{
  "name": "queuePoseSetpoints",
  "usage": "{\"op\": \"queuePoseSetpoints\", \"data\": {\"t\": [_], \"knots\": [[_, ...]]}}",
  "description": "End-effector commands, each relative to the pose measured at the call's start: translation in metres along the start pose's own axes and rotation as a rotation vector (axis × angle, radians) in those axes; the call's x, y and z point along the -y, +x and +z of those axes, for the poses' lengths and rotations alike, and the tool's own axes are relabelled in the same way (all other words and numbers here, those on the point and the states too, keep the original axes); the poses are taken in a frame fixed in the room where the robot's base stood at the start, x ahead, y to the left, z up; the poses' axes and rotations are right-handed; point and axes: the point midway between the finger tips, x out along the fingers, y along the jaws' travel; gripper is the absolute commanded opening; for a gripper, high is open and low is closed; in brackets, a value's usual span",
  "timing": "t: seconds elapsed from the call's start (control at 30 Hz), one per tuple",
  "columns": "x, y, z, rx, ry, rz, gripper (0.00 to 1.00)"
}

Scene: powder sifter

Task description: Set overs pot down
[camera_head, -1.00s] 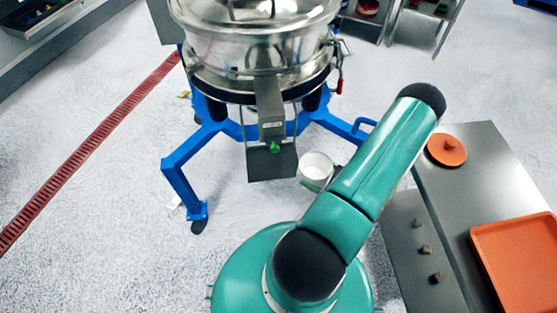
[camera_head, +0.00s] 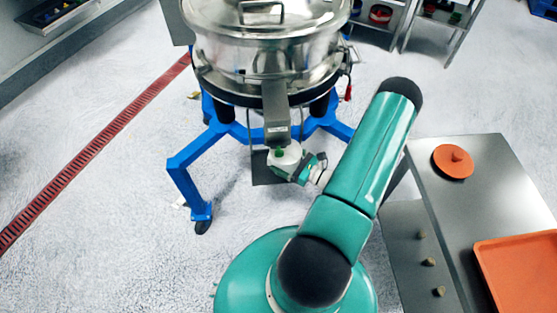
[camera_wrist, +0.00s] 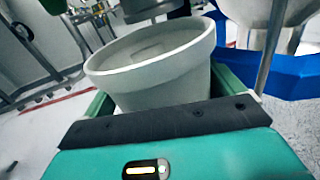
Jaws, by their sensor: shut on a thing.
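The overs pot (camera_head: 285,160) is a white, round, open-topped pot with a thick rim. It is upright under the sifter's outlet spout (camera_head: 276,112), over the small grey hanging shelf (camera_head: 262,172). I cannot tell whether its base touches the shelf. My gripper (camera_head: 301,165) reaches in from the right and is shut on the pot. In the wrist view the pot (camera_wrist: 155,65) sits between the green jaws, its rim above them and its lower part hidden by my gripper.
The steel sifter (camera_head: 270,55) stands on a blue frame (camera_head: 188,175) whose legs spread around the shelf. At right, a steel table (camera_head: 470,190) holds an orange lid (camera_head: 453,162) and an orange tray (camera_head: 525,280). The floor at left is clear.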

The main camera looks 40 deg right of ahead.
Motion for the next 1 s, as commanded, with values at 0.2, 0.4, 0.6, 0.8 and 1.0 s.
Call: {"op": "queuePoseSetpoints", "data": {"t": [0.2, 0.4, 0.6, 0.8, 1.0], "knots": [[0.002, 0.022, 0.000, 0.000, -0.001, 0.001, 0.68], [0.002, 0.035, -0.014, -0.001, 0.003, -0.001, 0.68], [0.003, 0.035, -0.035, 0.000, 0.000, 0.000, 0.68], [0.004, 0.034, -0.035, 0.001, -0.001, 0.000, 0.68], [0.004, 0.034, -0.038, 0.000, -0.001, -0.001, 1.00]]}}
